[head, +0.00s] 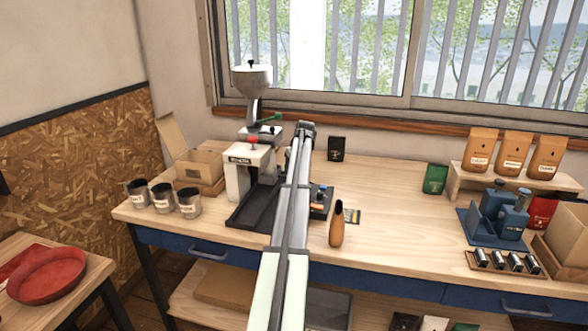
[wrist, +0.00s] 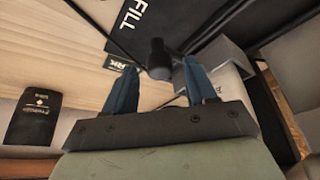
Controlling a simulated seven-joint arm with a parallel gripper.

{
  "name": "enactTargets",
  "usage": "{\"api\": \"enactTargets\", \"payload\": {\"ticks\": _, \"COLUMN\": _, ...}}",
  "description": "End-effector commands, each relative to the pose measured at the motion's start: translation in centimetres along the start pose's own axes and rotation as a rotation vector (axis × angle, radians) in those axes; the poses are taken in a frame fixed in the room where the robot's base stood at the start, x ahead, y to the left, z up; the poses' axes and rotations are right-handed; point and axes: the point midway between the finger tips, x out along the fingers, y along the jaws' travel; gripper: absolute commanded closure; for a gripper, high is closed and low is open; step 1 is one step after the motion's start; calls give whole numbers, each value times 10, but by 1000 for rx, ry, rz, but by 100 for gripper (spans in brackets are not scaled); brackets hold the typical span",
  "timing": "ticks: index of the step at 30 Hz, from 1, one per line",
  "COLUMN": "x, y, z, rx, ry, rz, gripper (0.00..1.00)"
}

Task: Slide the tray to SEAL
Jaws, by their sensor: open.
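A dark board (head: 252,212) lies at the foot of the filling machine (head: 250,165); my arm covers part of it in the head view. In the wrist view a dark surface (wrist: 168,18) carries the word FILL. A black upright knob (wrist: 158,55) stands between the tips of my gripper (wrist: 158,64), which is open with a blue finger on each side. I cannot tell whether the fingers touch the knob, or whether it belongs to the tray. The tray's outline is not clear, and no SEAL label is readable.
Several dark cups (head: 162,197) and a cardboard box (head: 200,168) stand left of the machine. Blue equipment (head: 495,218) and coffee bags (head: 513,152) are farther right. Bare bench lies between.

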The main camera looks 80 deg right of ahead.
Motion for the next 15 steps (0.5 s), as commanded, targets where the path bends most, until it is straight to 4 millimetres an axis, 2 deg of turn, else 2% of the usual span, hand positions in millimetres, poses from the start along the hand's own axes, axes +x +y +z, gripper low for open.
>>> {"api": "enactTargets", "payload": {"ticks": 11, "x": 4, "y": 0, "z": 0, "rx": 0, "ry": 0, "rz": 0, "gripper": 45}}
{"api": "enactTargets", "payload": {"ticks": 15, "x": 4, "y": 0, "z": 0, "rx": 0, "ry": 0, "rz": 0, "gripper": 58}}
